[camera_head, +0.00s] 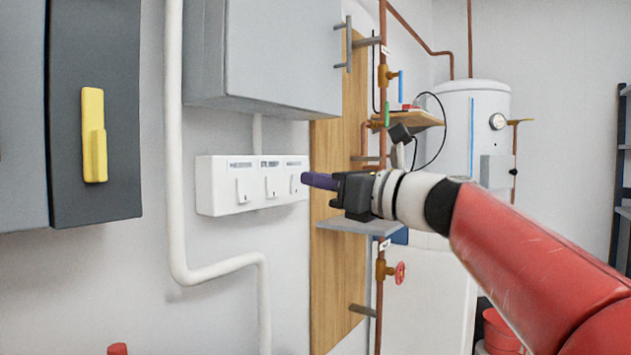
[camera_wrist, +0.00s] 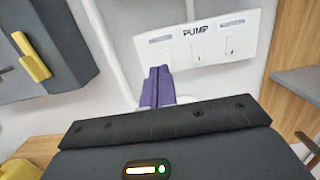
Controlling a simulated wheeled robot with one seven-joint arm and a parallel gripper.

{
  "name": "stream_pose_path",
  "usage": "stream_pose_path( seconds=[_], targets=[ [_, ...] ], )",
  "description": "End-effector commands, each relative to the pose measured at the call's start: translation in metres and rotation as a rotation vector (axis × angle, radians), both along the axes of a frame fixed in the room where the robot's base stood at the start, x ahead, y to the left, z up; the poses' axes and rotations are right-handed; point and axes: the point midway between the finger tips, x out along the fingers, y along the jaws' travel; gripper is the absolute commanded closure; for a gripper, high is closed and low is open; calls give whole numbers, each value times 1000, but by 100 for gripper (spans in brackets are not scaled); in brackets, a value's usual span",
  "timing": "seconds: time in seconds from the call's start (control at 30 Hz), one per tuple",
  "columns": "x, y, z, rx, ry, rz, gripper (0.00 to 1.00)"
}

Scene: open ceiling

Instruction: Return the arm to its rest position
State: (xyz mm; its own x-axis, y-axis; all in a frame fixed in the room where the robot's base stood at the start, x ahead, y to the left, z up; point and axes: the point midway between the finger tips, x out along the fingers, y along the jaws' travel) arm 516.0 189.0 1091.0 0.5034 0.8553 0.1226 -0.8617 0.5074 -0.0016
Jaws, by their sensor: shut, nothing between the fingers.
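My gripper (camera_head: 308,180) has purple fingers on a black body and reaches in from the right on my red and white arm. Its fingertips point left, at the right end of the white switch box (camera_head: 228,190) on the wall. In the wrist view the fingers (camera_wrist: 158,75) are closed together and empty, just below the lower left part of the switch box (camera_wrist: 245,45). That box has several switches, and one label reads PUMP. I cannot tell whether the fingertips touch the box.
A grey cabinet (camera_head: 270,55) hangs above the switch box. A dark cabinet with a yellow handle (camera_head: 94,135) is at left. A white pipe (camera_head: 173,150) runs down the wall. A grey shelf (camera_head: 350,226), copper pipes and a white tank (camera_head: 478,120) stand near my arm.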

Motion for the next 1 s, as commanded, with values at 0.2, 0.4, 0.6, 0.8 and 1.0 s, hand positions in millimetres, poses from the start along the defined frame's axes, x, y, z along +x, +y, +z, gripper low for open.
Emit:
stream_pose_path(
  seconds=[0.2,0.4,0.6,0.8,1.0],
  targets=[
    [-13,-3,-29,-170,-79,-37,100],
    [-66,-33,-147,-825,-382,-37,100],
    [-137,-90,-271,-1499,-729,236,100],
    [-203,-152,-364,-1953,-1032,709,100],
    [-236,-185,-405,-2109,-1190,1049,100]
  ],
)
